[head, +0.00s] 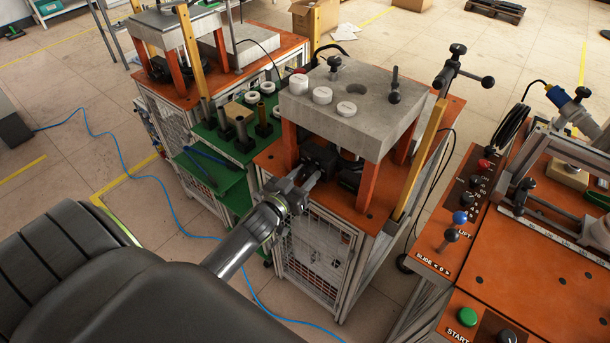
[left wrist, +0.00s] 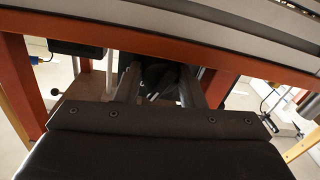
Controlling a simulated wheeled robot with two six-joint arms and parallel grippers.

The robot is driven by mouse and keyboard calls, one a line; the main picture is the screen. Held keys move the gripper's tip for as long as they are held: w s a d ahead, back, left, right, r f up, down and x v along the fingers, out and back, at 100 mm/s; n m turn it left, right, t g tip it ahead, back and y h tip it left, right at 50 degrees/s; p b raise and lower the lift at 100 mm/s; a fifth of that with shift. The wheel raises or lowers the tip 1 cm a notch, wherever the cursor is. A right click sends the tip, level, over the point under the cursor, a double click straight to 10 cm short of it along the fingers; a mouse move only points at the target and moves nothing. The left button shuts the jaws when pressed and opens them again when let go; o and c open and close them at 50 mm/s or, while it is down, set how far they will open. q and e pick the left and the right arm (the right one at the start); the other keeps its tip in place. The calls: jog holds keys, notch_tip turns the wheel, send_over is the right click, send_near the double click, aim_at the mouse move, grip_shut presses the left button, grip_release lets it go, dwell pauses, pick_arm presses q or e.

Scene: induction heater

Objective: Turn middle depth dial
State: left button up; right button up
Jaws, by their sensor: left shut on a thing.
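My left gripper (head: 311,172) reaches in from the lower left, under the grey slab of the middle station. It is shut on a dark dial (left wrist: 157,74), which shows between the two fingers (left wrist: 155,90) in the left wrist view. The dial is in shadow and its marks cannot be read. In the head view the gripper and the slab hide most of the dial. My right gripper is not in view.
The grey slab (head: 360,125) stands on orange legs (head: 369,185) close around my left gripper. White round pieces and black handles stand on its top. A green shelf (head: 225,150) is to the left, and an orange control bench (head: 530,260) to the right.

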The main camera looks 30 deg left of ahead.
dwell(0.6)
pick_arm(q)
jog(key=o, duration=1)
jog(key=shift+s, duration=0.1)
jog(key=shift+s+a+b, duration=0.15)
jog(key=shift+s+b, duration=0.8)
jog(key=shift+s, duration=3.4)
jog(key=shift+s+a+b, duration=0.15)
jog(key=shift+s+b, duration=0.75)
jog(key=shift+s, duration=3.4)
